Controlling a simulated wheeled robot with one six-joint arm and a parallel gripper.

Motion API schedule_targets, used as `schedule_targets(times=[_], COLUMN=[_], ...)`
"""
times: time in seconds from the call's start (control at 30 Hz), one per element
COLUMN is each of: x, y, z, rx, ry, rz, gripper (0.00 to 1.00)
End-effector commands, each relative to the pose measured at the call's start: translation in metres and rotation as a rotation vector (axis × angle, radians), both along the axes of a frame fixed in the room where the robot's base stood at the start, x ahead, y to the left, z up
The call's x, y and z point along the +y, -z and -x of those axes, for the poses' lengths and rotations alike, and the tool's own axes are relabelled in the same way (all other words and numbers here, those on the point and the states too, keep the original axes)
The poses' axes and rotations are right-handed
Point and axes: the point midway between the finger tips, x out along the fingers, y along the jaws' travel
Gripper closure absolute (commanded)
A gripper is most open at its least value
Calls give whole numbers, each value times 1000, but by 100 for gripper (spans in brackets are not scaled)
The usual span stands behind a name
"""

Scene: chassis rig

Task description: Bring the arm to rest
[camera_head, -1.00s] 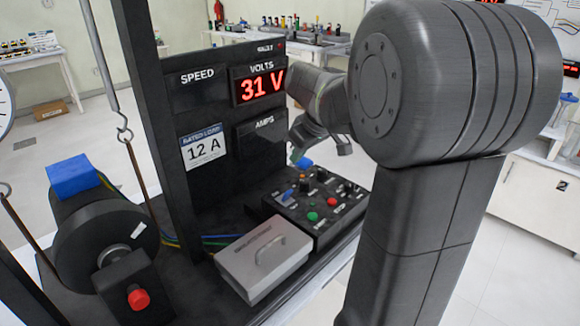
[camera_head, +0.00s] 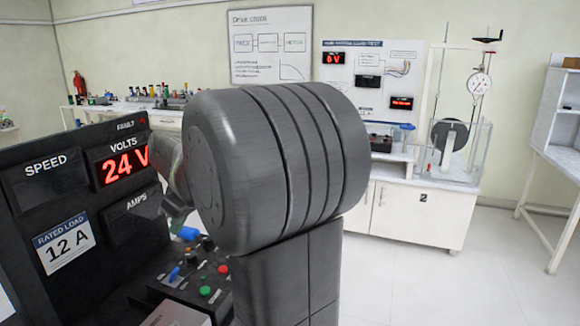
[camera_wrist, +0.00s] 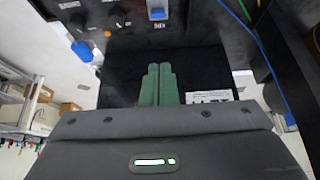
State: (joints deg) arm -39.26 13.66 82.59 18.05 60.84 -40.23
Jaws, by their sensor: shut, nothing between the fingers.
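My arm fills the middle of the head view, with a large dark grey joint in front of the rig. My gripper shows in the wrist view (camera_wrist: 158,70): its two green fingers lie together, shut, with nothing between them. In the head view my gripper is mostly hidden behind my own arm, near the panel's right side. The black instrument panel (camera_head: 75,180) stands at the left with a red VOLTS display (camera_head: 122,167) reading 24 V. The SPEED and AMPS displays look dark.
The control box (camera_head: 180,280) with coloured knobs and buttons sits below the panel, close to my arm. A white cabinet (camera_head: 424,212) with a test rig stands behind. A white table (camera_head: 562,165) is at the right edge. Open floor (camera_head: 460,290) lies at the right.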

Motion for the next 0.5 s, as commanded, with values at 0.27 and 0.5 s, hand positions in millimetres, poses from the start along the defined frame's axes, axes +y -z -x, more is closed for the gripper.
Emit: schedule_targets(times=[0.27,0.5], x=[23,45], y=[47,89], z=[-6,-12], rx=[5,5], ry=[-2,-1], rz=[4,4], gripper=[100,100])
